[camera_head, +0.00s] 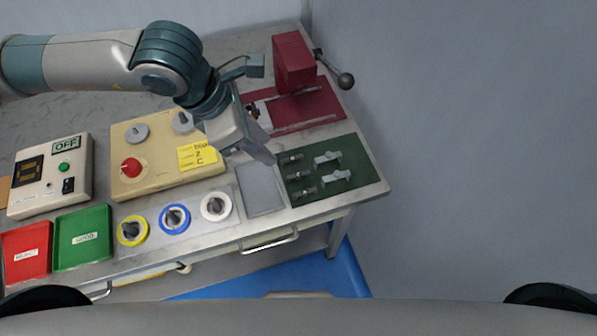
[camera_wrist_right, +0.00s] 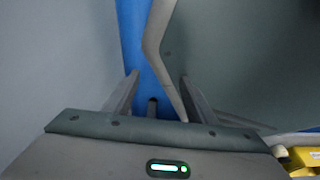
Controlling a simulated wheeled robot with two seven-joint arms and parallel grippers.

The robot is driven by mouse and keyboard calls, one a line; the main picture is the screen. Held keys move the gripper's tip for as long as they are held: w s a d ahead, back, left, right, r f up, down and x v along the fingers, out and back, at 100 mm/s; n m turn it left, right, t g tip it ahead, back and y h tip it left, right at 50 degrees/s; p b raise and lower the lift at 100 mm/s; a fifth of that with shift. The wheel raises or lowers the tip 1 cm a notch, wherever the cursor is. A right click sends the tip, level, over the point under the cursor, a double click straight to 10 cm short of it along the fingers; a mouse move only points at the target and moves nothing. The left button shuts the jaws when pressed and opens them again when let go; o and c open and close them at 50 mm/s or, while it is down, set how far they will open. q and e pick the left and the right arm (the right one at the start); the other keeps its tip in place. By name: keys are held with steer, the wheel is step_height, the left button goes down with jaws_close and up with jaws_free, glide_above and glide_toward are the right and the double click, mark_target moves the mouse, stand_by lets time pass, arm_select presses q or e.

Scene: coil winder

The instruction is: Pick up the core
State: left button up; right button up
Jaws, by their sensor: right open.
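Several small core-like pieces lie on a dark green mat (camera_head: 366,172) at the right end of the bench. Two are light grey, an upper one (camera_head: 327,158) and a lower one (camera_head: 336,176); the darker ones (camera_head: 302,176) lie in a column to their left. Which one is the core I cannot tell. My left gripper (camera_head: 262,154) is above the bench, up and left of the mat, pointing down and right; its finger gap is not clear. My right gripper (camera_wrist_right: 158,88) shows in the right wrist view, open, with nothing held between its fingers.
A red press-like machine (camera_head: 294,65) with a ball-ended lever stands behind the mat. A grey plate (camera_head: 260,189), wire spools (camera_head: 174,218), a beige winder box (camera_head: 150,165), and green (camera_head: 83,238) and red (camera_head: 26,252) trays fill the bench leftward. The bench's right edge adjoins open floor.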

arm_select(q)
steer(key=p, duration=0.2)
glide_toward(295, 175)
steer(key=shift+s+d+f+p, duration=0.1)
steer(key=shift+d+f+p, duration=0.2)
steer(key=shift+f, duration=0.15)
steer(key=shift+s+d+f+p, duration=0.1)
steer(key=shift+d+f+p, duration=0.15)
steer(key=shift+f, duration=0.2)
steer(key=shift+w+f, duration=0.1)
steer(key=shift+f, duration=0.25)
arm_select(e)
steer(key=s+d+r+g, duration=0.1)
steer(key=s+d, duration=0.1)
steer(key=s, duration=0.4)
steer(key=shift+s+d+r+g+h, duration=0.3)
steer(key=shift+r+g, duration=0.1)
arm_select(q)
steer(key=shift+d, duration=0.1)
arm_select(e)
steer(key=shift+r, duration=0.1)
